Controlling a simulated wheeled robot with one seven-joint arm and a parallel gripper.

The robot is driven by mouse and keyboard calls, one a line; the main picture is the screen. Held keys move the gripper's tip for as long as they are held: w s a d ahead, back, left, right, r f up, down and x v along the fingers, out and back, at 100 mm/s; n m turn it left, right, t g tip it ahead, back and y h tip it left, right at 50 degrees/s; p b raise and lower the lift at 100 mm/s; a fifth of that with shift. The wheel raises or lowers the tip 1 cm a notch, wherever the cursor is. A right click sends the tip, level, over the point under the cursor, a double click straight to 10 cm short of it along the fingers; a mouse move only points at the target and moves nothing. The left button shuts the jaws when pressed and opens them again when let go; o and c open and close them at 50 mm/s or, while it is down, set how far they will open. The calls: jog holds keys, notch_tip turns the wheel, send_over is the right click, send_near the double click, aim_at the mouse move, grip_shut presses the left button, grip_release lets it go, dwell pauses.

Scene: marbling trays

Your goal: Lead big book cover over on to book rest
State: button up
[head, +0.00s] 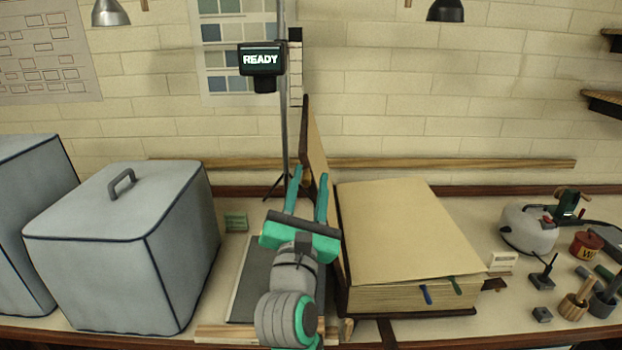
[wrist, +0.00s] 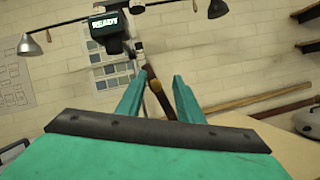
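The big book (head: 400,235) lies on the bench with its pale page block showing. Its cover (head: 316,140) stands up near vertical along the book's left side, brown edge toward me. The book rest, seemingly the dark grey padded panel (head: 258,275), lies flat left of the book, partly hidden by my arm. My gripper (head: 307,185) is at the cover, fingers apart. In the wrist view the cover's brown edge (wrist: 160,97) shows between the open fingertips (wrist: 158,80); I cannot tell whether either finger touches it.
A grey covered box (head: 130,245) stands at left. A stand with a READY display (head: 262,59) rises behind my gripper. A white kettle-like pot (head: 528,230), a red tin (head: 586,245) and small tools crowd the right.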

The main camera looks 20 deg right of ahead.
jog(key=shift+v, duration=2.95)
jog(key=shift+d, duration=0.1)
jog(key=shift+f, duration=0.1)
jog(key=s+a+f+m+y, duration=0.25)
jog(key=a+f+m, duration=0.3)
jog(key=f, duration=0.65)
jog(key=s+a+f+m+y, duration=0.1)
jog(key=a+f+m+y, duration=0.4)
jog(key=f, duration=0.7)
jog(key=s+a+f+m+g+y, duration=0.1)
jog(key=s+a+f+m+y, duration=0.1)
jog(key=s+a+f+m, duration=0.75)
jog(key=s+f+m+g+y, duration=0.1)
jog(key=s+f, duration=0.3)
jog(key=s, duration=0.7)
jog(key=s+f+m+g+y, duration=0.1)
jog(key=s+f+m, duration=0.3)
jog(key=s, duration=0.7)
jog(key=shift+s+f, duration=0.3)
jog(key=shift+f, duration=0.15)
